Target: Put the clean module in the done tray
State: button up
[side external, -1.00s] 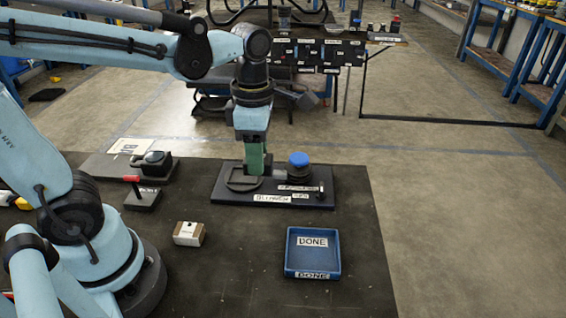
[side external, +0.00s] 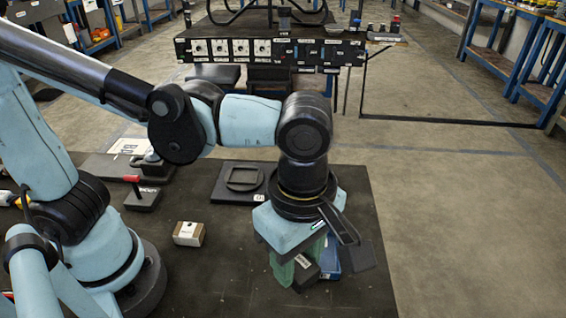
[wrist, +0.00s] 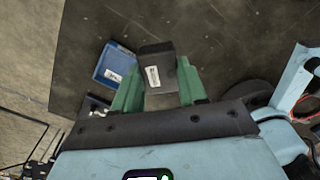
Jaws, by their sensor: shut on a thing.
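My gripper (wrist: 158,88) has green fingers and is shut on a dark grey block with a white label, the module (wrist: 157,67). In the side view my gripper (side external: 296,272) points down and holds the module (side external: 308,270) over or beside the blue done tray (side external: 331,258). Most of the tray is hidden there behind my gripper and wrist. In the wrist view the blue tray (wrist: 100,68) shows to the left of the module, with its white label visible inside. The height of the module above the table cannot be told exactly.
A black fixture plate (side external: 228,195) with an empty square recess lies behind my gripper. The table's right edge is close to the tray.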

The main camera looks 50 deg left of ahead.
jog(key=w+a+f, duration=0.2)
jog(key=w, duration=0.1)
jog(key=w+a+f, duration=0.2)
jog(key=w, duration=0.1)
jog(key=w+a+f, duration=0.1)
jog(key=w+f, duration=0.2)
jog(key=shift+w+a, duration=0.4)
jog(key=shift+f, duration=1.9)
jog(key=shift+f, duration=0.1)
jog(key=o, duration=1.1)
jog(key=shift+o, duration=0.2)
